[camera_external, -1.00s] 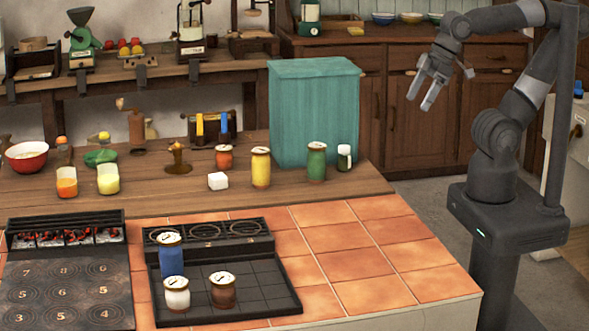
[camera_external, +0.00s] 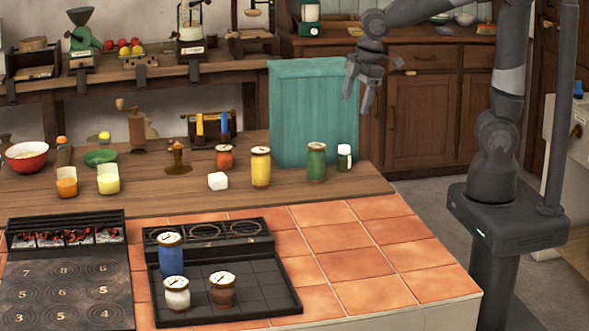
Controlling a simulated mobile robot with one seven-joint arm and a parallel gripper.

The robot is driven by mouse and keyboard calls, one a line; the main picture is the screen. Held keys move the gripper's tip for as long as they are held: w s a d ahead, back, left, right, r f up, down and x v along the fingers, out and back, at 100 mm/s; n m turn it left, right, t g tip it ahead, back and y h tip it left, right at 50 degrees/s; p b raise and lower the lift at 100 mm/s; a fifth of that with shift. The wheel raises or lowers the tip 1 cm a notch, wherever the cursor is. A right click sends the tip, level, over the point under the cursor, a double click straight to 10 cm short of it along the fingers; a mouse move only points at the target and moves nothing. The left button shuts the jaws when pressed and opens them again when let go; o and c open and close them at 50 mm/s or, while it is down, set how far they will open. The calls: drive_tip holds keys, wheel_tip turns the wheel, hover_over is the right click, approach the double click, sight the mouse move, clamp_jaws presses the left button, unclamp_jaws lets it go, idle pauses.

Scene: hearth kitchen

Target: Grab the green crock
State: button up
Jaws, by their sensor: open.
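The green crock (camera_external: 317,163) stands upright on the wooden counter, in front of the teal box. It has a pale lid and a brown base. My gripper (camera_external: 357,104) is in the air above and to the right of the crock, pointing down. Its two fingers are apart with nothing between them. It is clear of the crock and looks near the teal box's right edge in the picture.
A small white-and-green jar (camera_external: 344,158) stands close to the crock's right. The teal box (camera_external: 312,105) rises behind it. A yellow crock (camera_external: 261,168) and a white block (camera_external: 218,181) stand to the left. The tiled surface (camera_external: 360,238) in front is largely clear.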

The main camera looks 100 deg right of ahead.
drive_tip(key=w+d+f+n+g, duration=0.1)
drive_tip(key=w+d+f, duration=0.35)
drive_tip(key=d, duration=0.25)
drive_tip(key=n+g+y, duration=0.1)
approach(316, 157)
drive_tip(key=shift+s+d+f, duration=0.1)
drive_tip(key=shift+s+d, duration=0.05)
drive_tip(key=shift+d, duration=0.7)
wheel_tip(316, 157, down, 6)
drive_tip(key=shift+d+r, duration=0.1)
drive_tip(key=shift+d, duration=0.05)
drive_tip(key=f, duration=0.5)
drive_tip(key=shift+s+d+f, duration=0.1)
drive_tip(key=shift+d, duration=0.3)
drive_tip(key=c, duration=1.3)
